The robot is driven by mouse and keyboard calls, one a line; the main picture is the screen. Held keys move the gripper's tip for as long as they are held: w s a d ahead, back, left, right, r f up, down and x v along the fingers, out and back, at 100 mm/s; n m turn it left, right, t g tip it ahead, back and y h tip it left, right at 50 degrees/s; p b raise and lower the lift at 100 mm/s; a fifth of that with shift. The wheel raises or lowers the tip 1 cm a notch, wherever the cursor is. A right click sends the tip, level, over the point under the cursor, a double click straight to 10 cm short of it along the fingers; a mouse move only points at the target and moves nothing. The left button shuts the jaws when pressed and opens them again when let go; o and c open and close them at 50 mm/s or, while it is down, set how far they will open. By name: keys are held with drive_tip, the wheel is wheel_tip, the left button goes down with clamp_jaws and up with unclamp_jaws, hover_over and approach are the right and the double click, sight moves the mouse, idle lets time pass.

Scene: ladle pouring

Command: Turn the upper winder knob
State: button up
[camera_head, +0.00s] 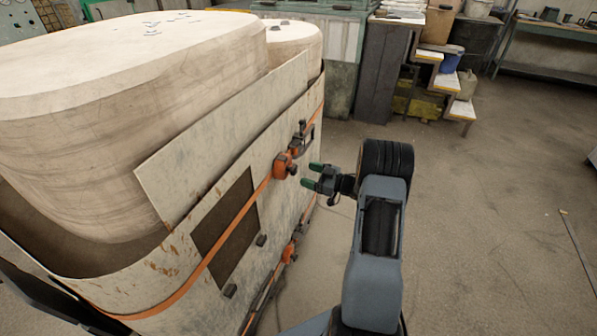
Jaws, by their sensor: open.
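The upper winder (284,165) is an orange ratchet body on the orange strap around the worn white container, with a small dark part on its right. The exact knob is too small to make out clearly. A second, lower orange winder (289,253) sits below it on the same wall. My gripper (309,175) has two green-tipped fingers, spread apart with nothing between them. It is just right of the upper winder, pointing left at it, with a small visible gap.
The orange strap (212,256) runs along the white container wall (180,190), past a dark square panel (226,228). A dark latch (302,138) stands out above the winder. Yellow-edged steps (438,85) are at the back. The concrete floor at right is mostly clear.

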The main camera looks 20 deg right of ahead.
drive_tip(key=v, duration=0.7)
drive_tip(key=shift+s+d, duration=0.2)
drive_tip(key=shift+d, duration=0.05)
